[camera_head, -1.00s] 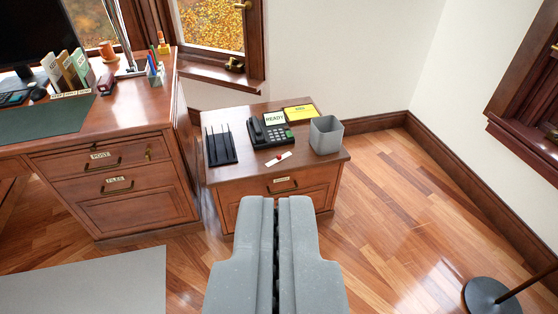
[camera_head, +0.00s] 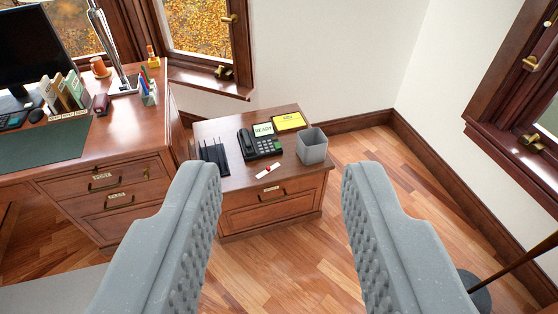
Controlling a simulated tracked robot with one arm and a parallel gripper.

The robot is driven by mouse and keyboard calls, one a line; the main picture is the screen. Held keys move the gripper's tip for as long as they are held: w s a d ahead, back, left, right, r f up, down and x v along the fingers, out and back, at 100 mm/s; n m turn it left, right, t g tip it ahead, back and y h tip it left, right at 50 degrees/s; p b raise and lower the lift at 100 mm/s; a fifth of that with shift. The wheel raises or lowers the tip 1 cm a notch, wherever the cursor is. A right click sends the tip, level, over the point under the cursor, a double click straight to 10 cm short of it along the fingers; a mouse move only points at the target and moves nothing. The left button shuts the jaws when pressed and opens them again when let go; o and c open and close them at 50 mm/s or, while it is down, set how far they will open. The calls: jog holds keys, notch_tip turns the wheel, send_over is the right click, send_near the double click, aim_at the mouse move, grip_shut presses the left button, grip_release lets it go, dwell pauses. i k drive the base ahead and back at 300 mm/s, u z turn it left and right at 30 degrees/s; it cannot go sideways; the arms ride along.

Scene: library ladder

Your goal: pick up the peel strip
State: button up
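The peel strip (camera_head: 264,172) looks like a small white strip with a red mark on it. It lies flat near the front edge of the low wooden cabinet (camera_head: 238,186), in front of the phone. My gripper (camera_head: 275,185) is wide open and empty, with its two grey ridged fingers apart in the foreground. The strip shows between the fingers but farther off, and nothing touches it. The left finger hides part of the cabinet's left front.
On the cabinet stand a black phone (camera_head: 261,143), a yellow box (camera_head: 289,121), a grey bin (camera_head: 312,147) right of the strip and a dark rack (camera_head: 213,153) at left. A larger desk (camera_head: 125,130) stands left. A lamp base (camera_head: 476,291) is at lower right.

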aim_at(267, 169)
jog(key=z, duration=0.55)
jog(key=i, duration=2)
jog(key=u, duration=0.1)
